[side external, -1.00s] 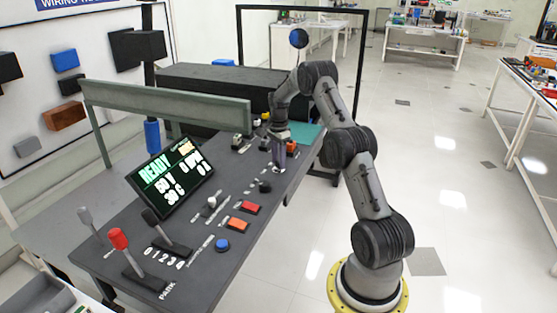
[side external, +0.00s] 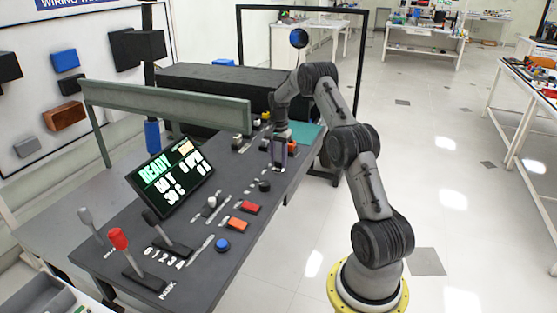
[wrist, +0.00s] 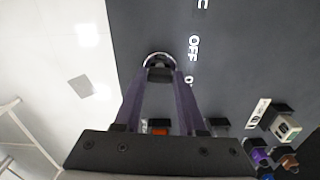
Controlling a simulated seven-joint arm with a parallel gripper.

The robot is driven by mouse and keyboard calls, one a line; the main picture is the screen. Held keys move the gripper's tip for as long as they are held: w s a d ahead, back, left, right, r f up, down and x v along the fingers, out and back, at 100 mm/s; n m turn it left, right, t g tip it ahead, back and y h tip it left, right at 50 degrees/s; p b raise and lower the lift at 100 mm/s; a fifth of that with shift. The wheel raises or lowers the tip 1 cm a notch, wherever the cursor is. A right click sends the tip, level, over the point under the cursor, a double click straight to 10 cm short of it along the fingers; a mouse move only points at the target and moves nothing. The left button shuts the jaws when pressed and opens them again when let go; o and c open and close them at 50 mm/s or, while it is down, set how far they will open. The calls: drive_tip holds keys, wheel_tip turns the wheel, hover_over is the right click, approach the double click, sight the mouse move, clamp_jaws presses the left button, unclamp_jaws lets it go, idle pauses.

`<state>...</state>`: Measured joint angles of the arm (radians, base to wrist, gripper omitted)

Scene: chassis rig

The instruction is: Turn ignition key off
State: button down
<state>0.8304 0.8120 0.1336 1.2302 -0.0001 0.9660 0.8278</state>
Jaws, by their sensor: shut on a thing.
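The ignition key (wrist: 158,60) shows in the wrist view as a small dark piece within a pale round ring on the dark panel. My gripper (wrist: 160,74) has its two purple fingers shut on the key, one on each side. A white OFF label (wrist: 193,48) is printed on the panel to the right of the key, with more lettering above and below it. In the side external view my gripper (side external: 280,164) points down at the far right part of the console, and the key is hidden there by the fingers.
The dark console (side external: 130,235) carries a READY screen (side external: 172,177), a red-topped lever (side external: 118,238), a blue button (side external: 222,245), and red (side external: 250,208) and orange (side external: 237,223) switches. A grey rail (side external: 165,105) runs along the back. Open floor lies to the right.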

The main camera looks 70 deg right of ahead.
drive_tip(key=n, duration=0.7)
drive_tip(key=shift+r, duration=0.1)
idle(0.6)
drive_tip(key=shift+c, duration=2.4)
unclamp_jaws()
wheel_tip(320, 180, up, 14)
